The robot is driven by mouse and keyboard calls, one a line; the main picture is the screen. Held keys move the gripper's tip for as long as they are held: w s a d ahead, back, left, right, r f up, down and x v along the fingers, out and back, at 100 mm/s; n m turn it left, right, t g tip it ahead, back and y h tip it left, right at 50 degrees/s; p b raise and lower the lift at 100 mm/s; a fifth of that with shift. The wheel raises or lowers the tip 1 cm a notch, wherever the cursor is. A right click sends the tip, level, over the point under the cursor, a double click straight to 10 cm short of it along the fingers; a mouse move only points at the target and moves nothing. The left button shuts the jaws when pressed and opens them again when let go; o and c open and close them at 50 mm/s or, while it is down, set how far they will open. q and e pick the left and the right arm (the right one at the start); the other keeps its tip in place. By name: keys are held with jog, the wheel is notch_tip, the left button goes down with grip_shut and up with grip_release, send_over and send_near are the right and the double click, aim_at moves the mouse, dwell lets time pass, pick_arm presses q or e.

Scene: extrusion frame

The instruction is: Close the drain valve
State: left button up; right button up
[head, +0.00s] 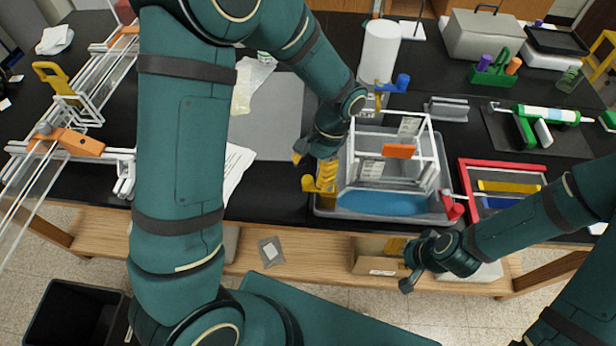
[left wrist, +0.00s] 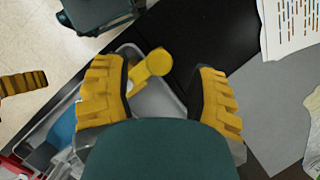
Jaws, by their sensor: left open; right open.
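A yellow valve lever (head: 308,184) with a round end sits at the left corner of a grey tub (head: 330,212) with blue liquid. In the left wrist view the yellow lever (left wrist: 150,69) shows between the spread fingers of my left gripper (left wrist: 160,98), with gaps on both sides. In the head view my left gripper (head: 311,166) is open just above the lever; contact is not visible. A red valve handle (head: 453,207) is at the tub's right side, and a blue one (head: 402,82) by the white cylinder. My right gripper (head: 402,265) is open and empty in front of the table.
A white frame (head: 398,150) with an orange block stands in the tub. A red-edged tray (head: 505,164) lies to the right. A grey mat (head: 270,120) and papers lie left of the tub. A wooden shelf (head: 320,247) runs below the table.

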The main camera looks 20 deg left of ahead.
pick_arm(q)
jog(key=v, duration=0.8)
jog(key=shift+r, duration=0.35)
jog(key=shift+w+d, duration=0.1)
